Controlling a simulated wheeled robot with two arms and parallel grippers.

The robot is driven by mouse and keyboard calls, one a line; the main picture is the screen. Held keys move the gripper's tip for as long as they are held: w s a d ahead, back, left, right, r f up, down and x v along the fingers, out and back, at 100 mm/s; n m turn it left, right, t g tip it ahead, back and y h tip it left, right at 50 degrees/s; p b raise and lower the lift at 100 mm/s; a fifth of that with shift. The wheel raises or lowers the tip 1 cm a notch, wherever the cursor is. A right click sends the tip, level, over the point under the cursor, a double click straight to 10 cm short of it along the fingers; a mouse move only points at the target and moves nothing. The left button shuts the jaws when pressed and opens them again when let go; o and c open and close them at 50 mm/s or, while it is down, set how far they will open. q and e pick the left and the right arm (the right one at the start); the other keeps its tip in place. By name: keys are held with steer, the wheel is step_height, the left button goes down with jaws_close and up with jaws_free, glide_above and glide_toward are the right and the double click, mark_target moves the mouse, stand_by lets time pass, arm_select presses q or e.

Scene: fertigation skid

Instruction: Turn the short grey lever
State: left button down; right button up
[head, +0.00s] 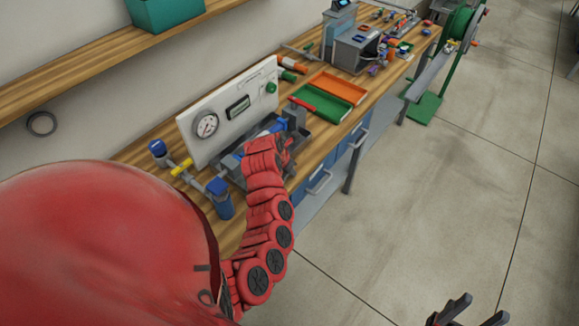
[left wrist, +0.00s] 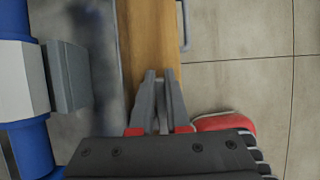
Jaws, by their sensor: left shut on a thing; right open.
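My left gripper (head: 284,150) is at the front of the fertigation skid, mostly hidden behind my red wrist in the head view. In the left wrist view its grey fingers (left wrist: 160,88) are close together, shut on a narrow grey piece that I take to be the short grey lever (left wrist: 162,120). The lever is barely visible between the fingers, and its angle cannot be told. In the head view my arm hides it. My right gripper (head: 468,312) is open and empty over the floor at the bottom right.
The skid's white panel (head: 228,112) carries a round gauge (head: 206,125). A yellow handle (head: 181,167) and a blue filter (head: 220,198) stand left of my arm. Orange (head: 340,87) and green (head: 318,105) trays lie beyond.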

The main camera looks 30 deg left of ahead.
arm_select(q)
steer(key=shift+f+g+b, duration=0.35)
steer(key=shift+g+b, duration=0.35)
steer(key=shift+b, duration=0.4)
steer(key=c, duration=0.9)
jaws_free()
steer(key=shift+r, duration=0.1)
